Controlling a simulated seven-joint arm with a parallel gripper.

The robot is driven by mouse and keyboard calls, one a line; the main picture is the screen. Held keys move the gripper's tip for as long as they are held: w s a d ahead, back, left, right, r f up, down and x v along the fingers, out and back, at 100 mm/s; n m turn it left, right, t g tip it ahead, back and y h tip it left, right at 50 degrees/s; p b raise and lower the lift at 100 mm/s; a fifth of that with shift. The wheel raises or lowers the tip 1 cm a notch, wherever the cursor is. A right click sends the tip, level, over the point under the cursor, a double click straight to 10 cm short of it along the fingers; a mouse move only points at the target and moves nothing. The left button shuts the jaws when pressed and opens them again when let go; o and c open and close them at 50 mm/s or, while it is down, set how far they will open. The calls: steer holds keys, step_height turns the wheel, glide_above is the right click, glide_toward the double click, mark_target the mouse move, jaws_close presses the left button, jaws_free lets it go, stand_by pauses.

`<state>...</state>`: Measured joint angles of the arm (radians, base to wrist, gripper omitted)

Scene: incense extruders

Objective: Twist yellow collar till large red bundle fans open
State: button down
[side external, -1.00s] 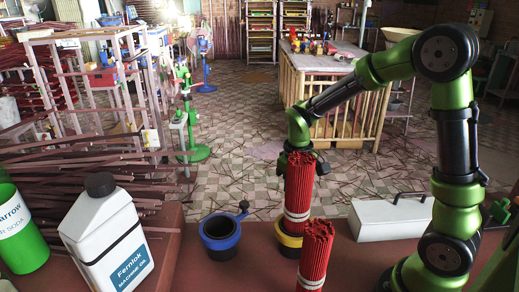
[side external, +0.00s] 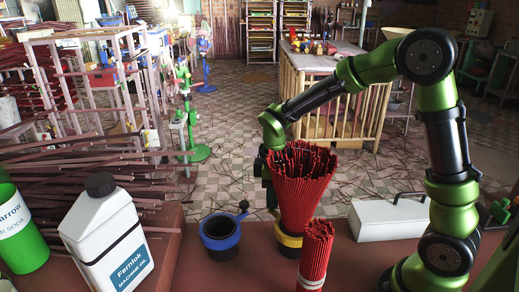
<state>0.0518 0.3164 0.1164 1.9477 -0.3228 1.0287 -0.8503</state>
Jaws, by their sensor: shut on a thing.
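The large red bundle (side external: 300,190) stands upright, its sticks fanned out wide at the top and narrow at the base. My gripper (side external: 274,212) reaches down at the bundle's left rear side, largely hidden behind the sticks. It is shut, apparently on the yellow collar; the contact itself is hidden.
A smaller red bundle (side external: 316,250) stands close in front, to the right. A blue-collared cup (side external: 220,235) with a side knob is to the left. A white oil can (side external: 107,240) and a green container (side external: 18,230) stand further left. A white lidded box (side external: 388,218) lies to the right.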

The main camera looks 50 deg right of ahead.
steer(key=shift+a+n, duration=0.25)
steer(key=shift+n, duration=0.05)
steer(key=c, duration=0.9)
jaws_free()
step_height(320, 180, up, 17)
steer(key=shift+f, duration=0.15)
step_height(320, 180, down, 17)
steer(key=shift+r, duration=0.15)
stand_by(0.4)
